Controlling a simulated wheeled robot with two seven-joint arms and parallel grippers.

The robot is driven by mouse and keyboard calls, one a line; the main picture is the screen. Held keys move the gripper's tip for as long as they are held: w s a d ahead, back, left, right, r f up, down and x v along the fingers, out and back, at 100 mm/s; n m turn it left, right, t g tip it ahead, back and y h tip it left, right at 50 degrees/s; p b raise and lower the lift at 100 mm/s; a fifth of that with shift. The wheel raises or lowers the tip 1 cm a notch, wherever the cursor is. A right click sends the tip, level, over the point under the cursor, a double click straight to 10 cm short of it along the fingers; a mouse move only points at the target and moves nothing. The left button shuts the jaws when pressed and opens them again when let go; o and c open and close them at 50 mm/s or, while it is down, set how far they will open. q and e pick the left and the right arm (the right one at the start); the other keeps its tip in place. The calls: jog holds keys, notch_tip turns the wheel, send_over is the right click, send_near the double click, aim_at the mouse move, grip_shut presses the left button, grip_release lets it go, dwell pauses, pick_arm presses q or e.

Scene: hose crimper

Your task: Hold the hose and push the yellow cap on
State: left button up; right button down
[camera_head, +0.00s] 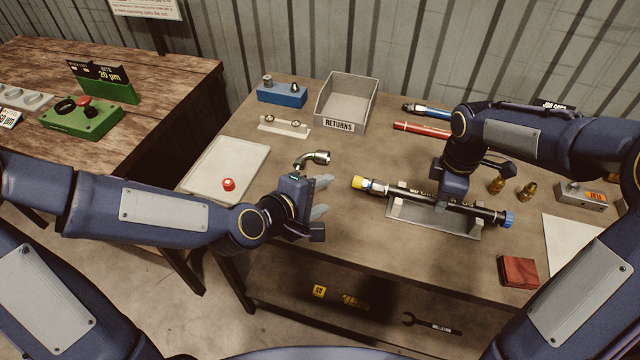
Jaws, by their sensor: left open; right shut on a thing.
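The black hose (465,208) lies in a grey cradle (432,221) on the brown table, with a metal fitting at its left end and a blue cap (507,219) at its right end. The yellow cap (359,183) is at the left end of the hose, at the fitting. I cannot tell how far on it sits. My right gripper (440,199) is over the middle of the hose and shut on it, hiding part of it. My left gripper (322,196) is open and empty, to the left of the yellow cap and apart from it, fingers pointing right.
A bent metal fitting (314,158) lies just behind my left gripper. A white tray (215,170) with a red cap is at the left. A RETURNS bin (345,100) stands at the back. Brass fittings (527,191) and a red block (518,271) are at the right.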

jog(key=c, duration=1.2)
grip_release()
jog(key=shift+o, duration=0.2)
notch_tip(320, 180, up, 11)
pick_arm(q)
jog(key=s+a+r+m+g+y, duration=0.1)
jog(key=s+a+r+m+y, duration=0.1)
jog(key=s+a+m, duration=0.3)
jog(key=s+a+r+m+g+y, duration=0.2)
jog(key=s+a+m, duration=0.3)
jog(key=s+a, duration=0.8)
jog(key=shift+s+a+g, duration=0.15)
jog(key=shift+a+g, duration=0.15)
jog(key=shift+a, duration=0.9)
pick_arm(e)
jog(key=s+a+f+m+t+y, duration=0.1)
jog(key=s+a+m+t+y, duration=0.1)
jog(key=s+m, duration=0.6)
jog(key=s+a+f+m+t+y, duration=0.1)
jog(key=s+a+m+t, duration=0.2)
jog(key=s+m, duration=0.5)
jog(key=s, duration=0.5)
jog(key=shift+s+a+f+t+y, duration=0.15)
jog(key=shift+a+f+t+y, duration=0.1)
jog(key=shift+f+t+y, duration=0.15)
